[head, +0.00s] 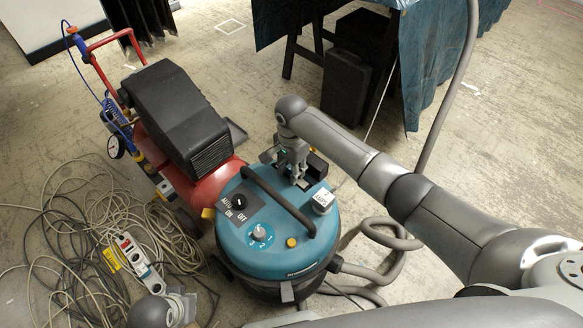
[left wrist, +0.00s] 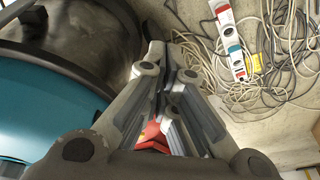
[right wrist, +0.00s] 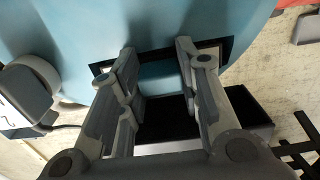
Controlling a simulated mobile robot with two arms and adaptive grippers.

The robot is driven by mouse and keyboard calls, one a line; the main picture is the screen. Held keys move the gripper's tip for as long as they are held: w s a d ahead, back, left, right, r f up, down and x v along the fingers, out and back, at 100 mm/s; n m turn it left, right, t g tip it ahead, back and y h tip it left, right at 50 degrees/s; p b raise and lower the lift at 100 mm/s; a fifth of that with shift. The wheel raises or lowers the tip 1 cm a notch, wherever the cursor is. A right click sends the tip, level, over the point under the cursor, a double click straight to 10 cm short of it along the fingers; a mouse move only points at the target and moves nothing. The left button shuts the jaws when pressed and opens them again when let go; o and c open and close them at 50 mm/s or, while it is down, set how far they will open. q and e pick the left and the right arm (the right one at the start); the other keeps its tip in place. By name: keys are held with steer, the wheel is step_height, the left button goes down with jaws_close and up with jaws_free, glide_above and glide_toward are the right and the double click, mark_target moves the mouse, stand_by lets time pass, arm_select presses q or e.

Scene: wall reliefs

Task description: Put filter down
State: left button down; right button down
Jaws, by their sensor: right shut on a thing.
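A teal vacuum cleaner (head: 262,215) with a black handle stands on the floor. My right gripper (head: 297,180) is over the back edge of its lid, fingers pointing down. In the right wrist view my right gripper (right wrist: 156,62) has its fingers spread around a dark box-shaped part, which I take for the filter (right wrist: 166,120). The fingertips are at a black-framed opening (right wrist: 222,48) in the teal body. How far the filter sits in or above it is unclear. My left gripper (left wrist: 168,65) has its fingers nearly together, empty, beside the vacuum.
A red compressor (head: 205,185) with a black cover stands left of the vacuum. Tangled cables and a power strip (head: 138,258) lie at the left. A grey hose (head: 385,240) curls at the right. A cloth-covered table (head: 425,60) stands behind.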

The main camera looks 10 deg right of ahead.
steer(key=c, duration=1.1)
jaws_free()
steer(key=shift+f, duration=0.25)
arm_select(q)
steer(key=shift+f, duration=0.1)
arm_select(e)
steer(key=shift+o, duration=0.2)
steer(key=shift+r, duration=0.15)
steer(key=shift+r, duration=0.3)
arm_select(q)
step_height(320, 180, down, 10)
steer(key=s+p, duration=0.2)
steer(key=p, duration=0.1)
steer(key=shift+s+a+f+g, duration=0.2)
steer(key=shift+s+g, duration=0.1)
steer(key=shift+s, duration=0.1)
arm_select(e)
step_height(320, 180, up, 12)
arm_select(q)
steer(key=shift+d, duration=0.1)
